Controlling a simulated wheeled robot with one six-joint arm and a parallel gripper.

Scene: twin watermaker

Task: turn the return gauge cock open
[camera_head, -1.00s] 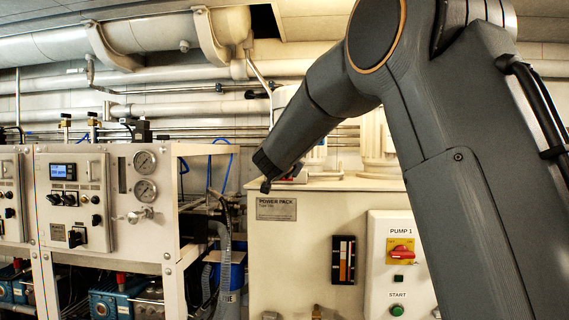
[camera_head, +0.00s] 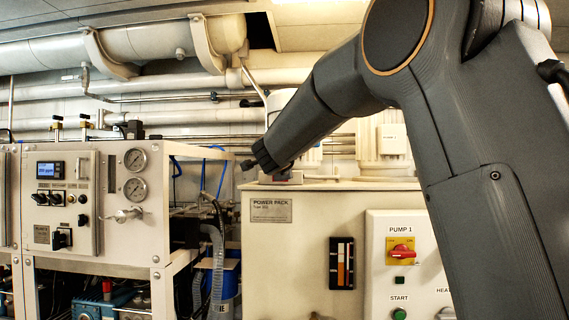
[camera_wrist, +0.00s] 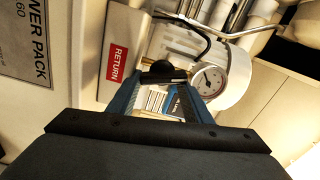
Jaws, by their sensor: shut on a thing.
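The return gauge (camera_wrist: 208,82), a round white dial, shows in the wrist view beside a red RETURN label (camera_wrist: 117,63). A dark rounded piece (camera_wrist: 162,71), seemingly part of the return gauge cock, sits left of the dial, at the tips of my fingers. My gripper (camera_wrist: 160,98) is shut on it, with one finger on each side; the exact grip is partly hidden. In the head view my gripper (camera_head: 247,165) is at the top left edge of the power pack. The cock cannot be made out there.
The power pack cabinet (camera_head: 300,240) carries a PUMP 1 panel (camera_head: 378,270) with a red switch. A watermaker panel (camera_head: 105,238) with two gauges stands at left. Hoses (camera_head: 215,265) hang between them. Pipes run along the wall above.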

